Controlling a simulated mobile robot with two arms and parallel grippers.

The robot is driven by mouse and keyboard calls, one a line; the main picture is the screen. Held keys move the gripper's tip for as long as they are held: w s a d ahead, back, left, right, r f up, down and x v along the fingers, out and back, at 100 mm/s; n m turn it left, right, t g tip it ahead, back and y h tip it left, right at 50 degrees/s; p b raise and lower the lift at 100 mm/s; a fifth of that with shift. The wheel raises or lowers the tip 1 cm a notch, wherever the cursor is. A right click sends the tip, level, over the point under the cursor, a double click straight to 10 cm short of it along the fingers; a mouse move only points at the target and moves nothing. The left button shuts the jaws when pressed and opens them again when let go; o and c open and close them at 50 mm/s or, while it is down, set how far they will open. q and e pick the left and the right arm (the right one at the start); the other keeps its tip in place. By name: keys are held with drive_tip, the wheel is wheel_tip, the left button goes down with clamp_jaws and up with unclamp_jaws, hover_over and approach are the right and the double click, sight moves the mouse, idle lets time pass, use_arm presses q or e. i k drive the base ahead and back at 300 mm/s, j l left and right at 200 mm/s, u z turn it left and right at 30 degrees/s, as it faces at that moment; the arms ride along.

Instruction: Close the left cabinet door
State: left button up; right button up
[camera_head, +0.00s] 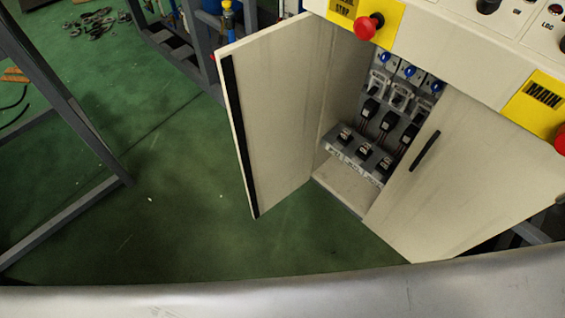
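The left cabinet door (277,115) is a beige panel that stands wide open, swung out from the cabinet's left side. A long black strip (239,138) runs along its free edge. The cabinet interior (345,186) is exposed, with several electrical parts (366,150) inside. Neither of my grippers is in view.
A control panel with red buttons (368,26) and yellow labels (539,98) tops the cabinet. A grey metal frame (66,100) stands at the left. Green floor (165,200) left of the door is clear. Small dark parts (97,23) lie farther back.

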sight(273, 79)
drive_tip(key=k+z, duration=0.2)
drive_tip(key=z, duration=1.35)
drive_tip(key=j+z, duration=0.35)
drive_tip(key=j, duration=0.3)
drive_tip(key=j+z, duration=0.4)
drive_tip(key=j, duration=0.25)
drive_tip(key=k+j+z, duration=0.15)
drive_tip(key=j+z, duration=0.2)
drive_tip(key=j, duration=0.2)
drive_tip(key=k+j, duration=0.1)
drive_tip(key=j, duration=0.3)
drive_tip(key=k+j, duration=0.15)
drive_tip(key=j, duration=0.25)
drive_tip(key=k+j, duration=0.1)
drive_tip(key=j, duration=0.35)
drive_tip(key=k+j, duration=0.1)
drive_tip(key=j, duration=0.3)
drive_tip(key=k+j, duration=0.1)
drive_tip(key=j, duration=0.3)
drive_tip(key=j+z, duration=0.2)
drive_tip(key=l, duration=0.1)
